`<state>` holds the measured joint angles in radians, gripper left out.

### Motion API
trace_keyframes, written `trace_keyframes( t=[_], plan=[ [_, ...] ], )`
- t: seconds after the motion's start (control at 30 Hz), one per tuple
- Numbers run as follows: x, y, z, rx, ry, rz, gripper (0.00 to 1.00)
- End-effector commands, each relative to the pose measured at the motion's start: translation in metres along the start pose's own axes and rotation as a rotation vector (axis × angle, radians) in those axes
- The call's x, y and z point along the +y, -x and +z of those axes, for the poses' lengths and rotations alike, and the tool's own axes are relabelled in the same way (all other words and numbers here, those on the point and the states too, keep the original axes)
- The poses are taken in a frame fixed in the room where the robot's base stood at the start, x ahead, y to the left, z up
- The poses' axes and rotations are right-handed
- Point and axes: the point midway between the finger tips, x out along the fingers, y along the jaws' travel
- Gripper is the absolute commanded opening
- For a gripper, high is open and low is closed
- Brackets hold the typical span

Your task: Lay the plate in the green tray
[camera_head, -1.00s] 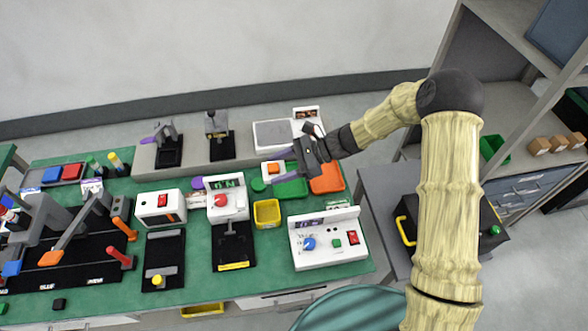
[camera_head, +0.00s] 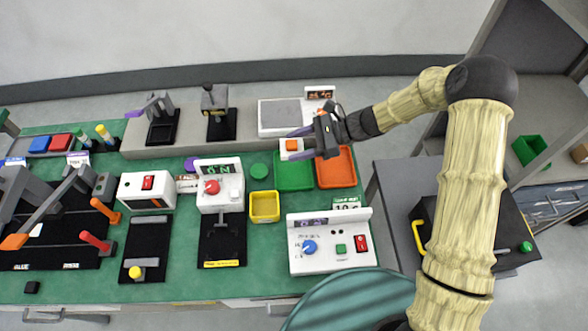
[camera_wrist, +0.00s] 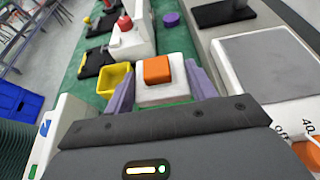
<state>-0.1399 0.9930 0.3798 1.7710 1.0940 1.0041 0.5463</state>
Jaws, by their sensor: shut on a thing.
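The plate (camera_head: 291,155) is a small white square piece with an orange block on top. My gripper (camera_head: 292,144) is shut on it, with one purple finger at each side; the wrist view also shows the plate (camera_wrist: 165,94) held level between the fingers. The green tray (camera_head: 295,184) lies on the bench. In the head view the plate appears at the tray's back edge; its height above the tray is hard to tell. The visible part of the tray looks empty.
An orange tray (camera_head: 337,169) adjoins the green tray on the right. A yellow bin (camera_head: 264,207) stands in front left. A white scale (camera_head: 280,116) is behind. A white control box (camera_head: 330,246) stands in front, and a red-knob device (camera_head: 219,190) to the left.

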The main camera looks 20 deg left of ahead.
Motion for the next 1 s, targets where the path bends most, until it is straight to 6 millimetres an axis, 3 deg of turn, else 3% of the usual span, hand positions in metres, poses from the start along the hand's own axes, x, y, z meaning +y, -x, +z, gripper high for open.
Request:
trace_keyframes(
  t=[0.13, 0.43, 0.8, 1.0],
  plan=[
    [0.0, -0.005, -0.011, -0.001, -0.003, 0.001, 0.33],
    [0.0, -0.024, -0.054, -0.001, -0.002, 0.001, 0.33],
    [-0.001, -0.02, -0.062, 0.0, -0.003, -0.008, 0.33],
    [-0.001, -0.033, -0.083, -0.001, -0.004, -0.004, 0.33]
  ],
)
